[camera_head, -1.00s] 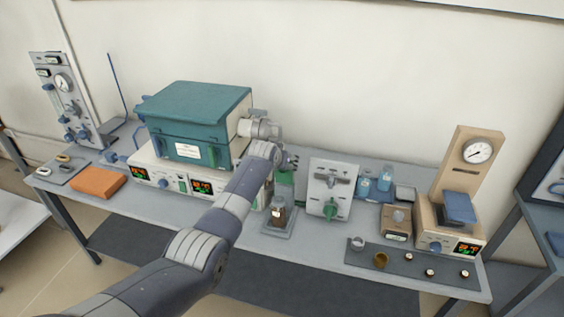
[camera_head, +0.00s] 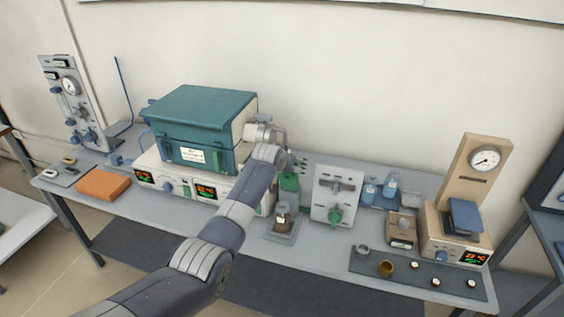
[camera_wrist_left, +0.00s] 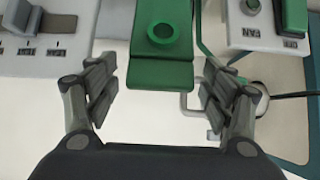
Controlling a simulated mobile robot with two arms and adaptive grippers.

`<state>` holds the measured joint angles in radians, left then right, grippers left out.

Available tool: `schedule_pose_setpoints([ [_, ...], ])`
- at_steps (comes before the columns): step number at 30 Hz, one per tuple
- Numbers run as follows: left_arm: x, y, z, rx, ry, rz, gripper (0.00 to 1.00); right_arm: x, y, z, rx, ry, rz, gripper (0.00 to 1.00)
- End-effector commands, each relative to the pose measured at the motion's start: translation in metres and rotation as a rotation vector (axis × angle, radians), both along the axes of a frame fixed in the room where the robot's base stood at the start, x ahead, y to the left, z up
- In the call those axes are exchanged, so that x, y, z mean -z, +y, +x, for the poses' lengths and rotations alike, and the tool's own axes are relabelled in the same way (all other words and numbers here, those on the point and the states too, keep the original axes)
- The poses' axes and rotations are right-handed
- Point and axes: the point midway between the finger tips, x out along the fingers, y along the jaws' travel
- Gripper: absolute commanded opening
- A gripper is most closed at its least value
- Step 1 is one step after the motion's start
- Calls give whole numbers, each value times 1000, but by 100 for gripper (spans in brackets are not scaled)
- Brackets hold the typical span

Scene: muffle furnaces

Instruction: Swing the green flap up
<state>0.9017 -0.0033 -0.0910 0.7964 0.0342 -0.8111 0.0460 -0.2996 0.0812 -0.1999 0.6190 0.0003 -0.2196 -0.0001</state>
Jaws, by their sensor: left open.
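The green flap (camera_wrist_left: 160,50) hangs in the upper middle of the left wrist view, a flat green plate with a round green ring on it. Its lower edge lies between my open left gripper's fingers, with a gap on each side and no contact seen. My left gripper (camera_wrist_left: 160,88) is empty. In the head view, a green part (camera_head: 289,181) shows beside my left gripper (camera_head: 298,164), just right of the teal furnace (camera_head: 200,115). My left wrist hides part of this area. My right gripper is out of view.
A brown bottle (camera_head: 282,216) stands on a small stand in front of the green part. A grey panel with a green knob (camera_head: 335,195) stands close on the right.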

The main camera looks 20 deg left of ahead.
Motion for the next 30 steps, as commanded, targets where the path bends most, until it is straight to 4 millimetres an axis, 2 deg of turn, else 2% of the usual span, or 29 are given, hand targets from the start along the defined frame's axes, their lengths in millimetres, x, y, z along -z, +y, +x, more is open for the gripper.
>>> schedule_pose_setpoints([
  [24, -57, 2, -69, 1, -1, 1, 75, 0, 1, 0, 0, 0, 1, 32],
  [30, -66, 3, -79, 0, -1, 1, 75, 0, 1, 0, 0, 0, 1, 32],
])
